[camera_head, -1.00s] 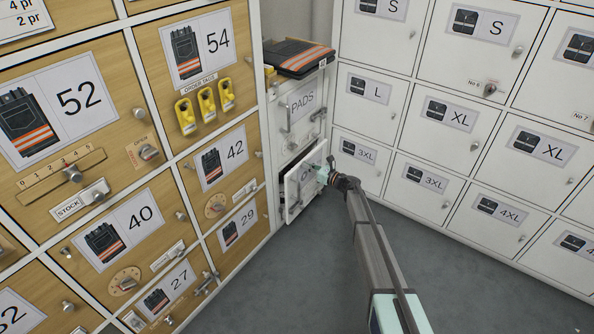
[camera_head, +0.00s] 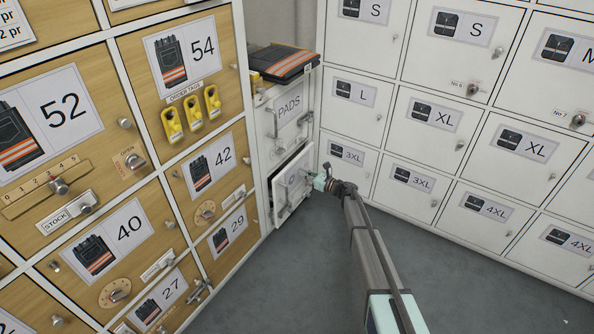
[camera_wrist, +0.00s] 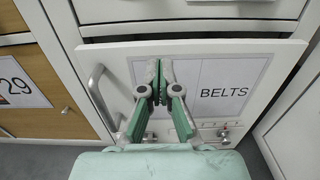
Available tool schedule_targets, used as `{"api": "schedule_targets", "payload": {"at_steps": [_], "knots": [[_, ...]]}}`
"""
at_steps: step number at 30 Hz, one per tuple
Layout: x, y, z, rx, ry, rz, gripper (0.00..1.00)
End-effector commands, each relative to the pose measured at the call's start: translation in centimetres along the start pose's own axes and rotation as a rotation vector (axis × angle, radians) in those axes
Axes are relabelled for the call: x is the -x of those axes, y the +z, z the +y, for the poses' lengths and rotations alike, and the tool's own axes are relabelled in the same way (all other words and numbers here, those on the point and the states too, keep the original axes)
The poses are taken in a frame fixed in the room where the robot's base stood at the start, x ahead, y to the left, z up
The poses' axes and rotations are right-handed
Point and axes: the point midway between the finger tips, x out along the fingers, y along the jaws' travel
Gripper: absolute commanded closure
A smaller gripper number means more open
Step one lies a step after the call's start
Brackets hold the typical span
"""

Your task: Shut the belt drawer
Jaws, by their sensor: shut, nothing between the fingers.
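The belt drawer (camera_head: 290,192) is the lower white drawer of the narrow corner cabinet, below the pads drawer (camera_head: 289,112). Its front stands out from the cabinet, with a dark gap along its top edge. In the wrist view the drawer front (camera_wrist: 245,105) carries a BELTS label (camera_wrist: 222,88) and a bar handle (camera_wrist: 98,90) at left. My gripper (camera_head: 313,178) is at the right part of the front in the head view. Its closed, empty fingers (camera_wrist: 159,78) point at the front beside the label's lettering. I cannot tell whether they touch it.
Wooden lockers (camera_head: 120,225) with knobs and latches stand close on the left. White lockers (camera_head: 440,170) line the right. A folded dark garment with orange stripes (camera_head: 285,65) lies on top of the corner cabinet. Grey floor (camera_head: 270,290) is clear in front.

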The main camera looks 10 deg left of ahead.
Motion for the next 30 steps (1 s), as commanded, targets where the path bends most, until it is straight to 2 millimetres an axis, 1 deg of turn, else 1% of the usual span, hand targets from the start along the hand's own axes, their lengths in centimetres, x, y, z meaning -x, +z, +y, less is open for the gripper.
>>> {"api": "schedule_targets", "payload": {"at_steps": [1,6,9,14,15,17,18,20,23,27,30], "knots": [[1.4,0.3,0.1,-0.001,-0.001,0.0,1.0],[4.9,0.3,0.1,0.0,0.0,0.001,1.0],[6.7,0.2,0.1,0.0,-0.002,0.001,1.0],[8.7,0.1,0.0,0.0,-0.001,0.0,1.0],[9.0,0.1,0.0,0.0,-0.001,0.0,0.96],[9.3,0.0,0.1,0.0,0.001,0.0,0.75],[9.6,-0.3,0.2,0.001,0.005,0.0,0.62],[10.0,-1.1,0.5,0.001,0.018,0.0,0.62],[10.9,-3.1,1.6,0.002,0.053,-0.001,0.62],[12.5,-5.8,3.4,0.002,0.12,-0.001,0.62],[13.3,-7.2,4.5,0.001,0.162,-0.001,0.62]]}}
